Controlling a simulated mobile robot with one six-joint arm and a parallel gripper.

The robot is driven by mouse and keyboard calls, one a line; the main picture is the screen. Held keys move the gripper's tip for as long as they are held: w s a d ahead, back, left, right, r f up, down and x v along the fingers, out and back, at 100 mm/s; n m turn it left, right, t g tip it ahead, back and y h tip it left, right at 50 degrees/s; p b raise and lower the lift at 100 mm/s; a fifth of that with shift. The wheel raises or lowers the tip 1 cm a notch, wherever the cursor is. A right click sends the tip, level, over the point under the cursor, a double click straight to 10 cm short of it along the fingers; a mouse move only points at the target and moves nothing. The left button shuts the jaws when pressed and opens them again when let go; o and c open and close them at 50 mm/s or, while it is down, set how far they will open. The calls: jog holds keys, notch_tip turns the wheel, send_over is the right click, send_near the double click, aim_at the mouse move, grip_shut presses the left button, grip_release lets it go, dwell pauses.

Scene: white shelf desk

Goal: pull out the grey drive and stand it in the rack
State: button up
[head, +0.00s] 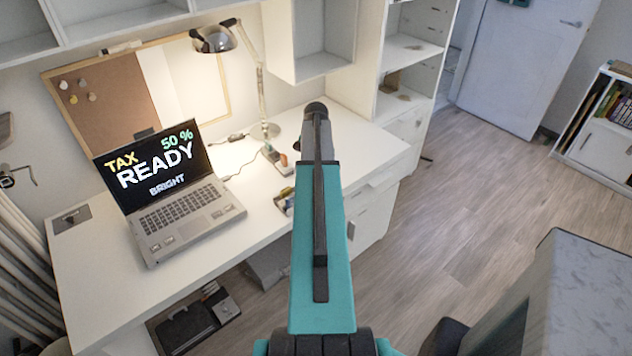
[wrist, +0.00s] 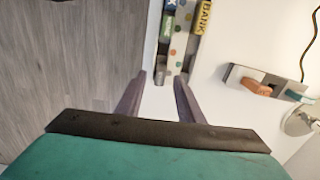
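I cannot make out a grey drive in either view. A small grey rack (wrist: 246,75) lies at the right of the wrist view, with an orange piece (wrist: 257,88) and a teal-ended piece (wrist: 297,95) at it. The rack also shows on the desk near the lamp base in the head view (head: 274,155). My gripper (wrist: 160,88) is open and empty in the wrist view, its two dark fingers apart above the desk edge. In the head view my arm hides the gripper and part of the desk. The open laptop (head: 180,215) stands on the desk's left half.
A holder of colourful items, one marked BANK (wrist: 203,17), sits just beyond my fingertips. A desk lamp (head: 262,90) stands behind the rack. The white desk (head: 100,285) has shelves above. The floor to the right (head: 450,220) is open.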

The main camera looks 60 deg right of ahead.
notch_tip(320, 180, up, 10)
jog(key=b, duration=0.2)
dwell(0.5)
jog(key=shift+s, duration=0.1)
dwell(0.8)
